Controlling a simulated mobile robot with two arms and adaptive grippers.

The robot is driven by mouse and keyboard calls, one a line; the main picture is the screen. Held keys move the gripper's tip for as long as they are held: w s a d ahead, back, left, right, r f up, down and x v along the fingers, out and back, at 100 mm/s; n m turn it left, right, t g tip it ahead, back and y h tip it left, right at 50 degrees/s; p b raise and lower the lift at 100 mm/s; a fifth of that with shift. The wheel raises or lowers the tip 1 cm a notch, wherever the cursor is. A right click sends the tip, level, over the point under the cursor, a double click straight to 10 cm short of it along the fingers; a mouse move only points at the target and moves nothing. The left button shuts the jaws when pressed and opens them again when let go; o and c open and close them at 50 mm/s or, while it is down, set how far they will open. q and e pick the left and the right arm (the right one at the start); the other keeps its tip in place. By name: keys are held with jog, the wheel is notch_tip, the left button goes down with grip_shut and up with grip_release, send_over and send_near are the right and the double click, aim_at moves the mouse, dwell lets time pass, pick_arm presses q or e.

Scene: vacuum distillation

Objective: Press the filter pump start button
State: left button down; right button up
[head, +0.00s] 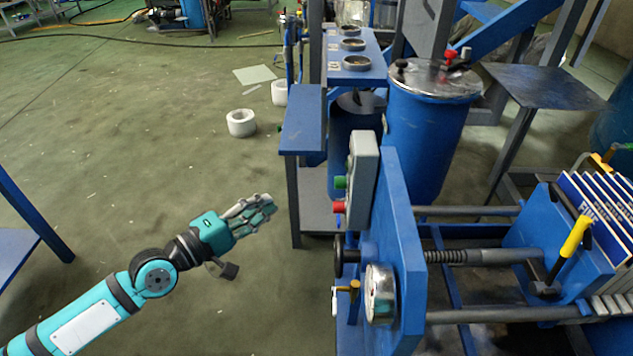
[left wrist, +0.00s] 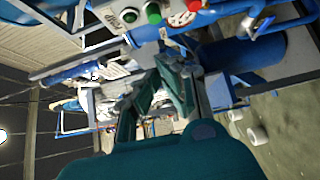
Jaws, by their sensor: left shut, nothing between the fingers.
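A grey control box (head: 362,180) is mounted on the blue frame plate in the head view. A green button (head: 340,182) and a red button (head: 339,207) below it stick out from its left face. My left gripper (head: 268,206) is shut and empty, to the left of the buttons with a visible gap. In the left wrist view, the closed fingers (left wrist: 168,80) point up toward the panel, where the green button (left wrist: 153,12) and red button (left wrist: 194,5) show near the top edge. Which button starts the filter pump cannot be read. My right gripper is not in view.
The blue filter press plate (head: 398,235) carries a round gauge (head: 380,293) and a small brass valve (head: 347,290) below the box. A blue tank (head: 425,130) stands behind. White rings (head: 241,122) lie on the floor. The floor around my left arm is clear.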

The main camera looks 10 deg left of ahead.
aim_at(342, 183)
pick_arm(q)
jog(key=w+d+p, duration=0.2)
jog(key=w+d, duration=0.6)
jog(key=d, duration=0.1)
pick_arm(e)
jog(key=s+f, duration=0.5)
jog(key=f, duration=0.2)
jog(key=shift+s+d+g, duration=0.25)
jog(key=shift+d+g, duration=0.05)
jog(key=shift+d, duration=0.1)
pick_arm(q)
jog(key=shift+w+p, duration=0.1)
jog(key=shift+p, duration=0.2)
